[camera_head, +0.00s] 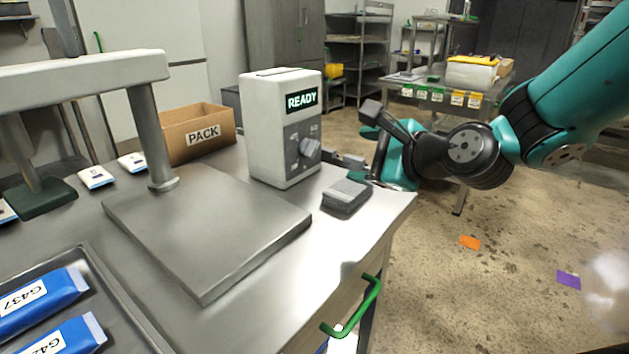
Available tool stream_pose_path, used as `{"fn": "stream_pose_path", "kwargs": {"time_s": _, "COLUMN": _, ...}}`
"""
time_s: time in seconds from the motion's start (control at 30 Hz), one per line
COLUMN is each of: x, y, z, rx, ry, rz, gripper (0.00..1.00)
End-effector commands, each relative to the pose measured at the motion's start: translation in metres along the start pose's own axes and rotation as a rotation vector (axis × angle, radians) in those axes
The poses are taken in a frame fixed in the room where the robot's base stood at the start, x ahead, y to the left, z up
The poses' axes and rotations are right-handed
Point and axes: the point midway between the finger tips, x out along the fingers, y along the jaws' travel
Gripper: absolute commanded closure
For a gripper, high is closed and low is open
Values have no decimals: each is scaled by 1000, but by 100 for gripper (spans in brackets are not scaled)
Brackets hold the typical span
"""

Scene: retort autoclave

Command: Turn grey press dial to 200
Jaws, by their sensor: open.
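The grey dial (309,147) sits on the dark front panel of a white control box (272,130). The box's lit display (301,99) reads READY. The dial's knob is tilted on the panel, and the scale marks around it are too small to read. My gripper (346,165) is just right of the dial, with its fingers pointing left towards it. It is open and looks apart from the dial, with nothing seen between the fingers. The fingertips are small and partly unclear in this view.
A grey block (346,195) lies on the bench below my gripper. The metal press plate (207,230) and its post (151,135) stand left of the box. A PACK carton (199,133) is behind. Blue pouches (40,302) lie in a tray at front left. Open floor lies right.

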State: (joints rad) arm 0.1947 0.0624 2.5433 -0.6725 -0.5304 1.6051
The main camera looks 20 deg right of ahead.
Motion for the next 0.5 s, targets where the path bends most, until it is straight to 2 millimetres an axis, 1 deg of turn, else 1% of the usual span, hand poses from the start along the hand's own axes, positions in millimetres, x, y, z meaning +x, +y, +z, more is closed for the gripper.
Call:
{"fn": "stream_pose_path", "kwargs": {"time_s": 0.03, "x": 4, "y": 1, "z": -12, "rx": 58, "ry": 9, "rz": -36, "gripper": 30}}
{"fn": "stream_pose_path", "kwargs": {"time_s": 0.1, "x": 5, "y": -5, "z": -17, "rx": 112, "ry": 13, "rz": -69, "gripper": 30}}
{"fn": "stream_pose_path", "kwargs": {"time_s": 0.27, "x": 10, "y": -13, "z": -17, "rx": 137, "ry": 13, "rz": -80, "gripper": 30}}
{"fn": "stream_pose_path", "kwargs": {"time_s": 0.5, "x": 31, "y": -15, "z": -16, "rx": 136, "ry": 17, "rz": -76, "gripper": 30}}
